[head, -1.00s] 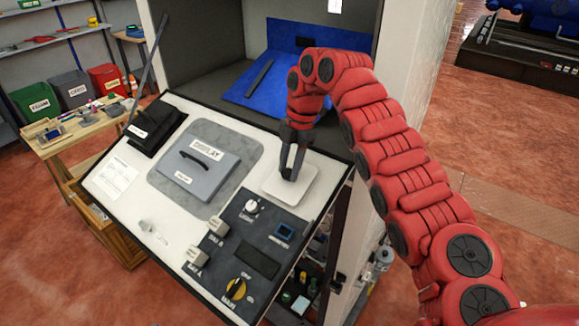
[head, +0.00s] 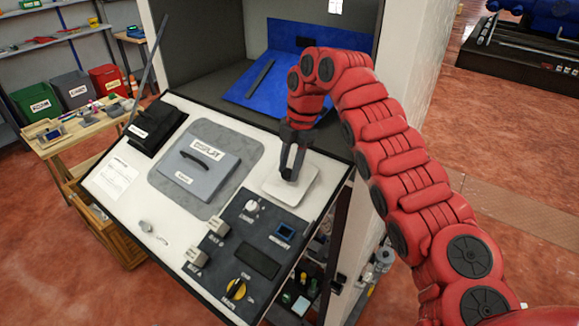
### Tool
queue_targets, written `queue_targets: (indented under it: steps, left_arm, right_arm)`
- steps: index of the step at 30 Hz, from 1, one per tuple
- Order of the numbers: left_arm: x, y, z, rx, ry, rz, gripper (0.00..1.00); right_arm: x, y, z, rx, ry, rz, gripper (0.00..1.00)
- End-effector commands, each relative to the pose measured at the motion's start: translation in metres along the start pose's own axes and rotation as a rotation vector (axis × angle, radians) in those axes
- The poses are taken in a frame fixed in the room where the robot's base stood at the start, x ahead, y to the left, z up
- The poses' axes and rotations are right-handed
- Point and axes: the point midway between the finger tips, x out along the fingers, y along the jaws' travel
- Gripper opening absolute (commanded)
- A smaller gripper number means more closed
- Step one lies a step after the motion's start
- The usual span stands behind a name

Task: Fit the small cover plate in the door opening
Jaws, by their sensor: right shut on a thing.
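The small cover plate (head: 285,190) is pale, square and round-cornered. It lies against or just above the upper right part of the tilted white door (head: 232,291). My right gripper (head: 290,174) comes down from above and is shut on the middle of the plate, where the fingers hide its grip. No opening shows around the plate, and I cannot tell whether it sits flush in one. My left gripper is not in view.
A grey cover with a black handle (head: 203,153) lies on the door's left half. Below the plate is a dark control panel (head: 258,262) with knobs and a yellow switch. The open cabinet with a blue sheet (head: 290,65) stands behind. A wooden table (head: 75,142) is at left.

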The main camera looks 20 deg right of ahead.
Motion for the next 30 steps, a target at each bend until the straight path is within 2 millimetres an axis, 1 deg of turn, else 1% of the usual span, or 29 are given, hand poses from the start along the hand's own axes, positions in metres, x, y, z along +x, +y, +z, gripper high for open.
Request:
queue_targets:
  steps: [30]
  left_arm:
    - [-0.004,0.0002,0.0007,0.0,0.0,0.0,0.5]
  right_arm:
    - [0.0089,0.0002,0.0055,0.0,0.0,0.0,0.0]
